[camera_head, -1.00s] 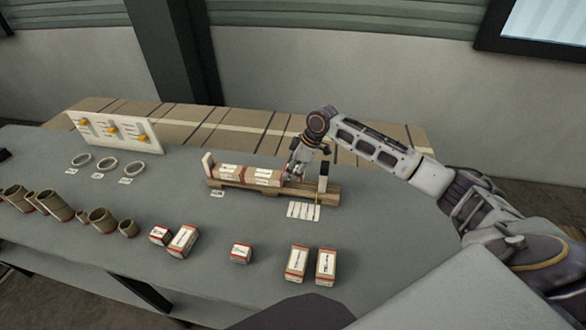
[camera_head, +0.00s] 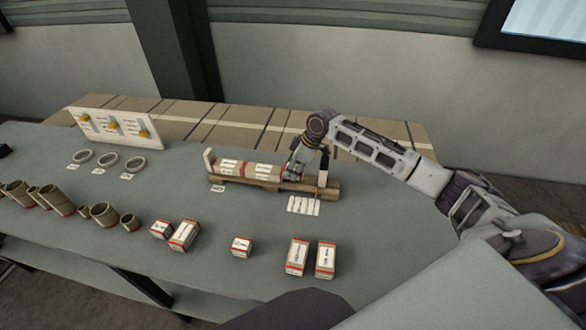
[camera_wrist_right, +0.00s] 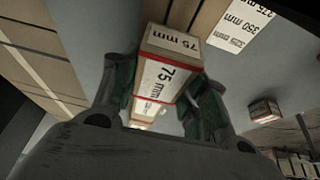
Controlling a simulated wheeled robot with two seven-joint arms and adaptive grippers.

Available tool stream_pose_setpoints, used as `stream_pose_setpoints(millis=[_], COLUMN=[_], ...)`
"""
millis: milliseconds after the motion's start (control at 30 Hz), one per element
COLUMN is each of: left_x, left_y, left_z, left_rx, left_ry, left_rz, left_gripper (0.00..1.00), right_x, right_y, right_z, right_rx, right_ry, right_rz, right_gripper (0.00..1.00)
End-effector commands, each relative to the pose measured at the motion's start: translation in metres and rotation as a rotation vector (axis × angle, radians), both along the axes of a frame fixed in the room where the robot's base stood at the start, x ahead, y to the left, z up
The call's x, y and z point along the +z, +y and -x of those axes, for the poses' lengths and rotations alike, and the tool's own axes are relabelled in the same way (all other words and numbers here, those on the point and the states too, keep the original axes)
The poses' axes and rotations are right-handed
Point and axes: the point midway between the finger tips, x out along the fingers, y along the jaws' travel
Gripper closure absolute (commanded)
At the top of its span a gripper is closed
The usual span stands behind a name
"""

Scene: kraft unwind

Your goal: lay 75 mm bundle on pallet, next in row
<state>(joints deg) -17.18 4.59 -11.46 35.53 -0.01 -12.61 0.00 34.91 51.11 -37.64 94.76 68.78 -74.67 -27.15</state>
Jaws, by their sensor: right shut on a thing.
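My right gripper (camera_head: 293,171) is shut on a 75 mm bundle (camera_wrist_right: 166,72), a small block with white labels and red edging. In the right wrist view the bundle sits between the two fingers. In the head view the fingers are at the right end of a row of labelled bundles (camera_head: 262,171) on the wooden pallet (camera_head: 325,191). The held bundle is mostly hidden there, and I cannot tell whether it rests on the pallet or touches the row. A pale end stop (camera_head: 208,160) stands at the pallet's left end. My left gripper is out of view.
A post (camera_head: 323,165) stands on the pallet right of my gripper. A millimetre-marked card (camera_head: 304,205) lies in front. Several loose bundles (camera_head: 297,257) stand near the table's front edge. Cardboard tubes (camera_head: 103,213), rings (camera_head: 108,160) and a white panel (camera_head: 114,128) are at the left.

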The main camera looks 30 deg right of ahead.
Motion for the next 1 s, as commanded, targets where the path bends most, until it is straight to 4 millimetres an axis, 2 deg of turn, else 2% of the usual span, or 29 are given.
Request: stream_pose_setpoints(millis=[33,567,600,767,800,1000], left_x=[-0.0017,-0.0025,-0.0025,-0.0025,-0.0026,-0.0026], left_y=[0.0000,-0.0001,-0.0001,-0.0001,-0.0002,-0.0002], left_z=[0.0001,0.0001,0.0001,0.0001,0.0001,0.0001], left_rx=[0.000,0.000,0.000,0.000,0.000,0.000], left_ry=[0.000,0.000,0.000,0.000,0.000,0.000], left_rz=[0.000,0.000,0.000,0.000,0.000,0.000], left_gripper=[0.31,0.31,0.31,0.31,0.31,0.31], right_x=[-0.0221,-0.0246,-0.0247,-0.0247,-0.0248,-0.0248], right_y=[0.0043,0.0059,0.0060,0.0062,0.0063,0.0064], right_z=[0.0099,0.0100,0.0100,0.0099,0.0100,0.0099], right_rx=[0.003,0.002,0.002,0.002,0.002,0.002], right_ry=[0.037,0.039,0.039,0.039,0.039,0.039], right_rz=[-0.003,-0.007,-0.008,-0.008,-0.008,-0.008], right_gripper=[0.80,0.80,0.55,0.34,0.31,0.31])
